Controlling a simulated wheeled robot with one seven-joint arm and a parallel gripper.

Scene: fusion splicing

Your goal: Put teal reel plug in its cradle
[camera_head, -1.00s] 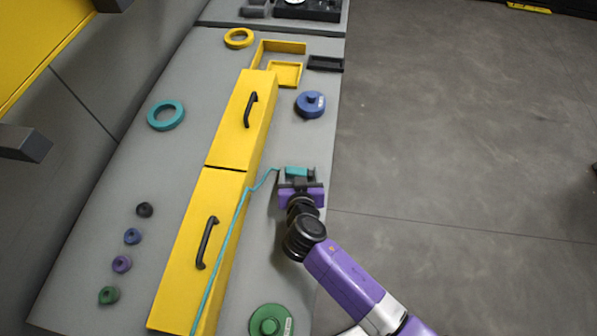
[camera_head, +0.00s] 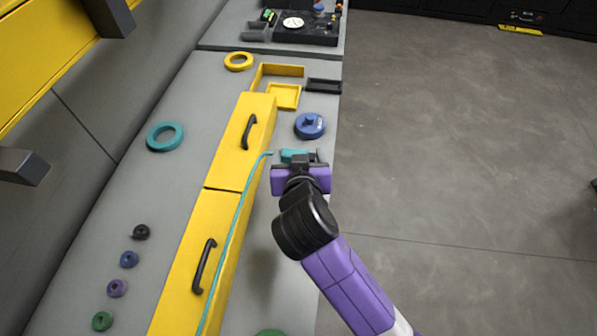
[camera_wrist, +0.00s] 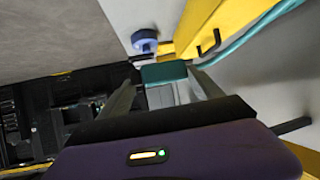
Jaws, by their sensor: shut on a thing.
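The teal reel plug (camera_wrist: 164,72) is a small teal block with a teal cable. My gripper (camera_wrist: 160,92) is shut on it, with a finger on each side in the wrist view. In the head view the plug (camera_head: 293,155) shows just beyond my gripper (camera_head: 299,163), over the grey bench right of the yellow drawer boxes. The teal cable (camera_head: 238,220) runs from the plug back along the drawer boxes toward the bottom. I cannot tell which fixture is the plug's cradle.
A blue reel (camera_head: 310,125) stands just beyond the plug. Yellow trays (camera_head: 284,97) and a black tray (camera_head: 324,86) lie farther off. A black device (camera_head: 305,28) stands on the far bench. A teal ring (camera_head: 165,137) and several small coloured rings lie left of the drawer boxes.

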